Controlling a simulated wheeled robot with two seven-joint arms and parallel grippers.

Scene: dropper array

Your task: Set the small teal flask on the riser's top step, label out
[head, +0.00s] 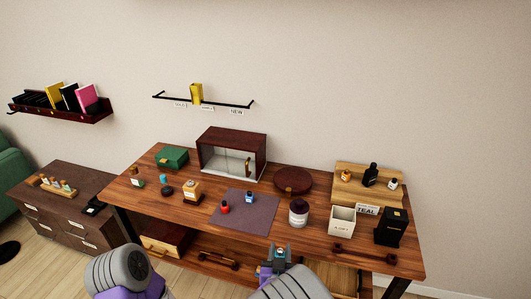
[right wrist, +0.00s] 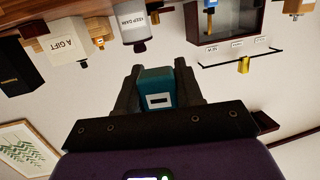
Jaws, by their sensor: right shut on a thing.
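My right gripper (head: 280,250) is in front of the table's front edge in the head view. In the right wrist view its two dark fingers (right wrist: 157,92) are shut on a teal flask (right wrist: 156,78), with a white label with a dark mark facing that camera. The flask's far end is hidden from that camera. The wooden riser (head: 342,189) stands at the table's right, with an orange bottle (head: 346,174), a black bottle (head: 370,176) and a small white-labelled bottle (head: 392,184) on it. A "TEAL" card (head: 367,209) is at its front. My left gripper is out of view.
A white "A GIFT" box (head: 342,221), a black box (head: 390,229) and a pale dark-lidded jar (head: 298,212) stand before the riser. A purple mat (head: 243,218) holds red and blue bottles. A glass-fronted cabinet (head: 232,155) is behind.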

